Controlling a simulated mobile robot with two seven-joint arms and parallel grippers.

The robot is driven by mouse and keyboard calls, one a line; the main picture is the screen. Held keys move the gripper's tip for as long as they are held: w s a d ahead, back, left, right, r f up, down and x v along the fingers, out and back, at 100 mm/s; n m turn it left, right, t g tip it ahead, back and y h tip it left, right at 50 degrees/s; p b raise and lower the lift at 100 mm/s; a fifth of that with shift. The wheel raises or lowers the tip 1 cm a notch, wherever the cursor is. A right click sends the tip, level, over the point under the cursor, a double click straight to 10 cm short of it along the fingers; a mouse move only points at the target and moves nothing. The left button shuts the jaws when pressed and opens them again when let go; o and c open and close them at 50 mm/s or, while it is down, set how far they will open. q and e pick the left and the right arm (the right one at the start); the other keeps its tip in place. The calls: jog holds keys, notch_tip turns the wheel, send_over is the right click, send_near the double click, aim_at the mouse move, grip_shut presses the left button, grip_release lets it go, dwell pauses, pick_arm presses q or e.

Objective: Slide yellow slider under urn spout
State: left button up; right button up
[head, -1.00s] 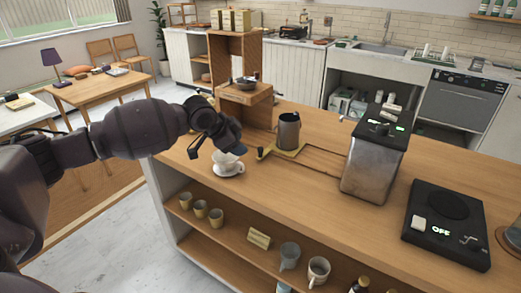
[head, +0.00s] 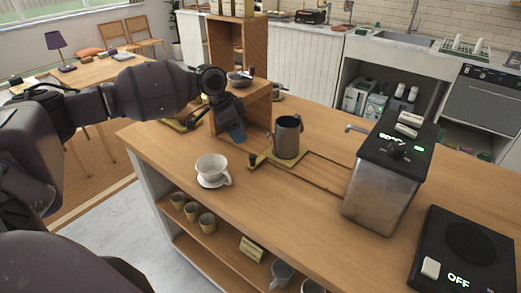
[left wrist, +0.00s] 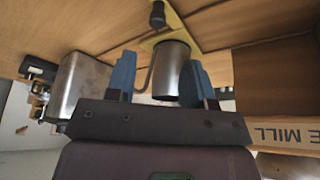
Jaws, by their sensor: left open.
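The yellow slider (head: 291,160) is a flat plate with a black knob (head: 254,160) at its left end. A grey metal pitcher (head: 287,137) stands upright on it. Grooves in the counter run from the slider rightward to the metal urn (head: 380,182), whose spout (head: 357,129) juts left; the pitcher is apart from the spout. My left gripper (head: 237,134) is open and empty, left of the pitcher and above the knob's level. In the left wrist view, its blue fingers (left wrist: 160,80) are spread, with the pitcher (left wrist: 171,70) and knob (left wrist: 157,15) beyond. My right gripper is not seen.
A black scale-like device reading OFF (head: 465,250) sits at right. The counter in front of the grooves is clear.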

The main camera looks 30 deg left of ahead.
aim_at(252, 155)
pick_arm(q)
jog(key=x, duration=0.4)
jog(key=shift+s+d+f+b, duration=0.1)
jog(key=shift+s+f+b, duration=0.15)
jog(key=shift+s+b, duration=0.05)
jog(key=x, duration=0.5)
jog(key=shift+w+f+b, duration=0.2)
jog(key=shift+w+b, duration=0.05)
jog(key=shift+b, duration=0.1)
jog(key=shift+d+f, duration=0.15)
jog(key=shift+f, duration=0.05)
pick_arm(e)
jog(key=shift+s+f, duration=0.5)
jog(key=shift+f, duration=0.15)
pick_arm(q)
grip_shut()
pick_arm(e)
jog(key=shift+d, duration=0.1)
